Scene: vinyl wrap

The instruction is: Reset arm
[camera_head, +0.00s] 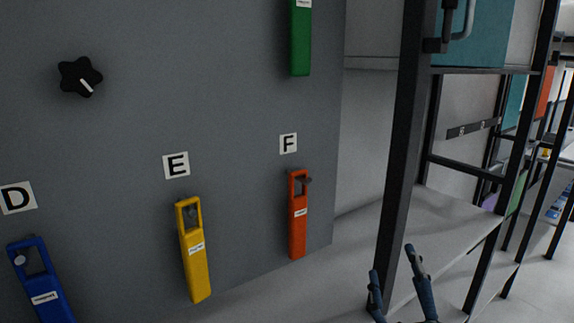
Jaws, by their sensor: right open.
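My right gripper (393,262) shows at the bottom, right of centre, with two dark blue fingers pointing up and spread apart. It is open with nothing between the fingers. It stands in front of the foot of the dark shelf frame and touches none of the hanging tools. My left gripper is not in view.
A grey panel (120,130) carries a black knob (80,76), a blue tool (42,284), a yellow tool (195,262), an orange-red tool (298,228) and a green tool (300,45). A black-framed shelf (402,140) stands at right. Some pale floor is clear.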

